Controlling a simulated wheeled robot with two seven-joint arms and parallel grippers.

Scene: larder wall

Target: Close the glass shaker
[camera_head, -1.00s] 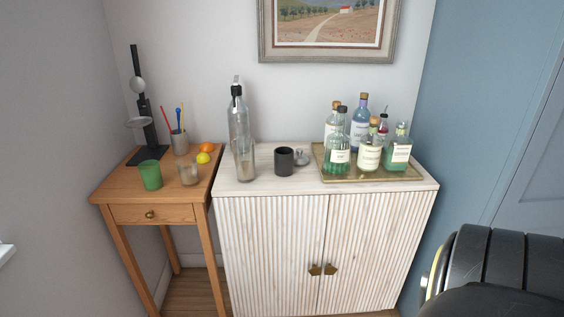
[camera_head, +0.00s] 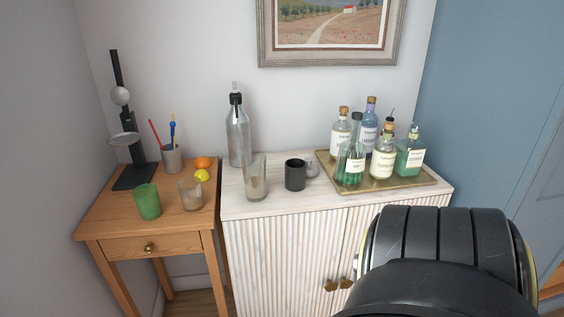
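A tall clear glass (camera_head: 255,181), which looks like the glass shaker's body, stands upright and open-topped at the front left of the white cabinet. A small silvery piece (camera_head: 312,170), perhaps its lid, sits on the cabinet just behind and right of a black cup (camera_head: 295,176), which partly hides it. I cannot tell for sure that it is the lid. Neither of my grippers is in view; only a black link of my own arm shows at the lower right.
A tall bottle with a black top (camera_head: 238,134) stands behind the glass. A brass tray (camera_head: 408,185) of several bottles fills the cabinet's right. The wooden side table (camera_head: 167,222) at left holds a green cup (camera_head: 148,202), a small glass (camera_head: 191,195) and fruit.

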